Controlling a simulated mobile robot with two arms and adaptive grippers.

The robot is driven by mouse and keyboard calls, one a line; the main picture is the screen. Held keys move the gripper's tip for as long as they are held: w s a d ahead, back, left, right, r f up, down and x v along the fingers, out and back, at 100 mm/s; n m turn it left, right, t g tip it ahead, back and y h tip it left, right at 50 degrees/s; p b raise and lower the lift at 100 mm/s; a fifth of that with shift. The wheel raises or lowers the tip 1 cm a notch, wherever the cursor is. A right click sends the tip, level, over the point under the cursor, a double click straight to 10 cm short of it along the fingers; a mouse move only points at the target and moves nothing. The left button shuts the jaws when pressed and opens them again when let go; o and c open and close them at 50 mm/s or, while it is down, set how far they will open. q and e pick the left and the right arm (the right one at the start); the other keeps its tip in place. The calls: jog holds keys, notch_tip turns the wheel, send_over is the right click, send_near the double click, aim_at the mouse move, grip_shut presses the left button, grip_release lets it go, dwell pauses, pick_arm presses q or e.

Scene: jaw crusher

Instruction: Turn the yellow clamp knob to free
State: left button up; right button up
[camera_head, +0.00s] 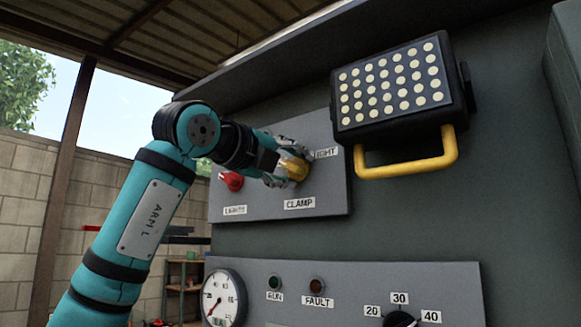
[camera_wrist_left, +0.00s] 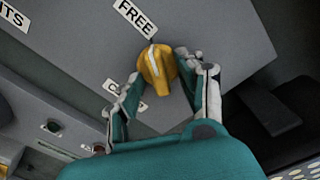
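The yellow clamp knob (camera_head: 296,171) is on the grey upper panel, above the CLAMP label (camera_head: 300,203). In the left wrist view the yellow knob (camera_wrist_left: 157,70) has a white line on its ridge, pointing roughly at the FREE label (camera_wrist_left: 135,18). My left gripper (camera_head: 283,166) is at the knob in the head view, partly covering it. In the left wrist view the fingers of my left gripper (camera_wrist_left: 157,68) are spread on either side of the knob, tips close to it. Contact is not clear. My right gripper is not in view.
A red knob (camera_head: 232,181) is left of the clamp knob. A lamp (camera_head: 393,85) with a yellow handle (camera_head: 408,165) juts out at upper right. A lower panel (camera_head: 340,278) carries a gauge (camera_head: 224,297), RUN and FAULT lights and a black dial (camera_head: 400,319).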

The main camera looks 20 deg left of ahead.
pick_arm(q)
jog(key=v, duration=1.2)
